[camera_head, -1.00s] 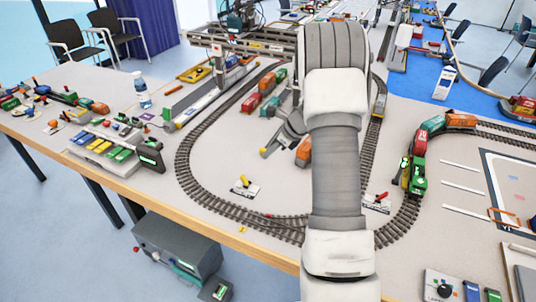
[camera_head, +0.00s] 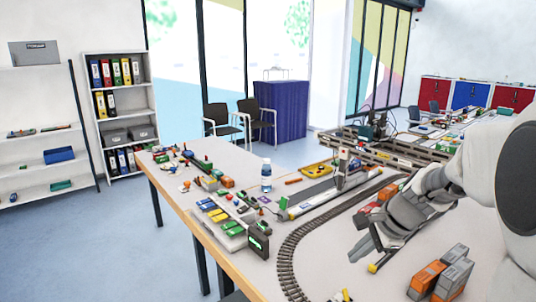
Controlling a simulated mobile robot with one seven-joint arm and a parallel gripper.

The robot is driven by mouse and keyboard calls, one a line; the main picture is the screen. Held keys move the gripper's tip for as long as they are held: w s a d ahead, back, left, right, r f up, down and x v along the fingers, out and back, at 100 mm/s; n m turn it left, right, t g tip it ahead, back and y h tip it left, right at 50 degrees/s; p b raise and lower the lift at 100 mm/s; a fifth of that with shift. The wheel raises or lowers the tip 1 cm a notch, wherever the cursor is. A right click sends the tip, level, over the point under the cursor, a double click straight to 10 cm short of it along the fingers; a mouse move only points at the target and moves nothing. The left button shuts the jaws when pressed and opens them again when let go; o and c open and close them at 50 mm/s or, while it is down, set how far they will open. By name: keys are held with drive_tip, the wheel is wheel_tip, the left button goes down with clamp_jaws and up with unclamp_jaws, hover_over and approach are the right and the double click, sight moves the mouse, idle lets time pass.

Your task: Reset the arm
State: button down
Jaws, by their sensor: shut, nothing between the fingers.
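My arm reaches in from the right edge of the head view, with its large white and dark joint close to the camera. My gripper (camera_head: 359,249) is shut and empty. It points down and left over the model railway table (camera_head: 335,272), inside the curve of the track (camera_head: 289,262). I cannot tell how high the fingertips are above the table. A small yellow-tipped piece (camera_head: 372,267) shows just beside them. The arm hides the right part of the table.
Orange and grey containers (camera_head: 424,280) stand below the arm. A gantry crane (camera_head: 343,165), a water bottle (camera_head: 266,177) and a control panel (camera_head: 220,220) stand around the track. Shelves (camera_head: 118,100) and chairs (camera_head: 222,122) are behind. The floor at left is clear.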

drive_tip(key=s+a+r+n+h, duration=0.1)
drive_tip(key=s+a+r+n, duration=0.2)
drive_tip(key=s+n, duration=0.5)
drive_tip(key=s+a+r+n+t+h, duration=0.1)
drive_tip(key=s+a+r+n+h, duration=0.1)
drive_tip(key=s+n, duration=0.6)
drive_tip(key=s+a+r, duration=0.1)
drive_tip(key=s, duration=0.5)
drive_tip(key=shift+r+h, duration=0.3)
drive_tip(key=shift+s+d, duration=0.1)
drive_tip(key=shift+d, duration=0.1)
